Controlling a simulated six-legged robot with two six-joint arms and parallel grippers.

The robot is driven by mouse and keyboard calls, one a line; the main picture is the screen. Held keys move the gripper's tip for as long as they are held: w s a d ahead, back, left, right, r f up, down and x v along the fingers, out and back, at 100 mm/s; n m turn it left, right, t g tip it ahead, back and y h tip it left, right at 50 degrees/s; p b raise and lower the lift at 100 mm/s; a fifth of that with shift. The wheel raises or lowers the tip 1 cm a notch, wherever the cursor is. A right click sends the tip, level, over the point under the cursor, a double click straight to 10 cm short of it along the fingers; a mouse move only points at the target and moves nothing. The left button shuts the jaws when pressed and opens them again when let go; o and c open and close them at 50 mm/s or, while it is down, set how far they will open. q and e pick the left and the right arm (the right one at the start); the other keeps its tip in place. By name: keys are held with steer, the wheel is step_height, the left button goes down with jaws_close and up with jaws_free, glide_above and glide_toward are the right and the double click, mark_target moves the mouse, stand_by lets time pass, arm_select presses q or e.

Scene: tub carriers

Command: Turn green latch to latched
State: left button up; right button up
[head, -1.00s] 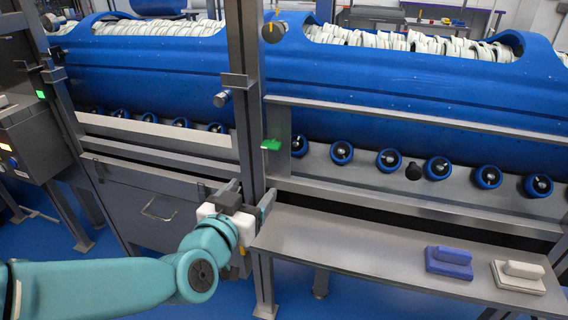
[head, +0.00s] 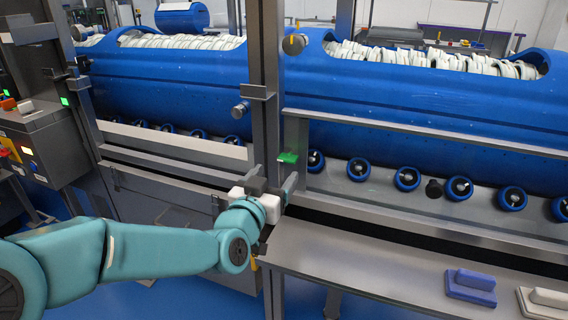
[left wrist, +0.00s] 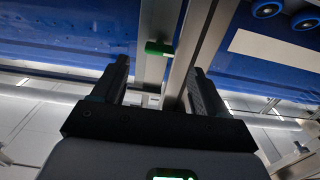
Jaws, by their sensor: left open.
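The green latch (head: 288,157) is a small green tab on the grey upright post (head: 264,130), at the middle of the head view. In the left wrist view the green latch (left wrist: 159,48) shows beyond the fingertips, between them and a little above. My left gripper (head: 272,177) is open and empty, just below and slightly left of the latch, apart from it. In the left wrist view its two dark fingers (left wrist: 160,75) stand wide apart with the post between their lines. My right gripper is not in view.
Blue tubs (head: 400,100) filled with white pieces lie behind the posts, above a row of blue rollers (head: 407,178). A grey shelf (head: 370,270) at the right holds a blue block (head: 470,286) and a white block (head: 545,302). A control box (head: 40,140) stands at left.

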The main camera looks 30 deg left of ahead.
mark_target(285, 161)
arm_select(q)
steer(key=x, duration=0.6)
steer(key=c, duration=1.1)
